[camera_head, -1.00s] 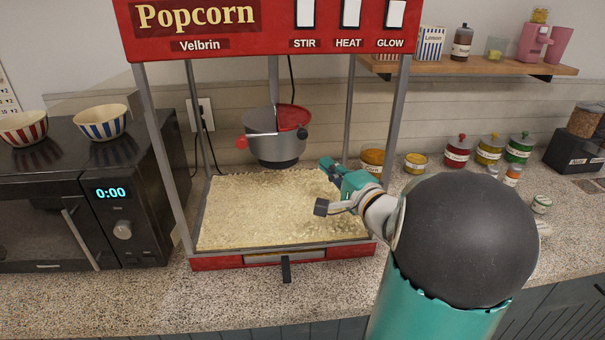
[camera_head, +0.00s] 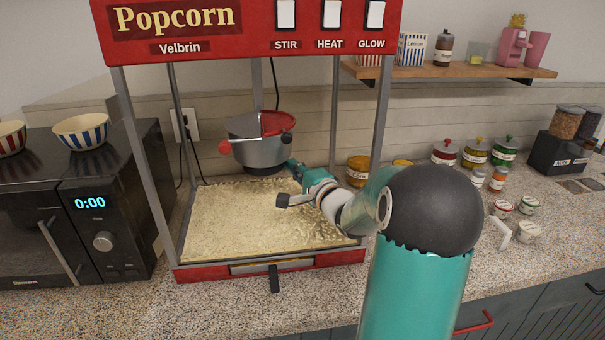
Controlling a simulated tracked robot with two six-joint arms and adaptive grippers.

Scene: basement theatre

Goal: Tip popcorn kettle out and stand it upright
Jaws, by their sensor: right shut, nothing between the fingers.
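The grey metal popcorn kettle (camera_head: 262,152) hangs inside the red popcorn machine (camera_head: 255,30), above the popcorn bed (camera_head: 235,215). It looks about upright, with a red lid part (camera_head: 277,122) on top. A red knob (camera_head: 225,147) sticks out at its left and a dark knob (camera_head: 287,138) shows at its right. My right gripper (camera_head: 289,183) is shut and empty, just below and right of the kettle, above the popcorn. I cannot tell whether its upper part touches the kettle. My left gripper is not in view.
The machine's front right post (camera_head: 379,115) stands close to my right arm. A black microwave (camera_head: 90,220) with striped bowls (camera_head: 82,130) is at the left. Jars (camera_head: 475,153) stand on the counter at the right, below a wooden shelf (camera_head: 450,70).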

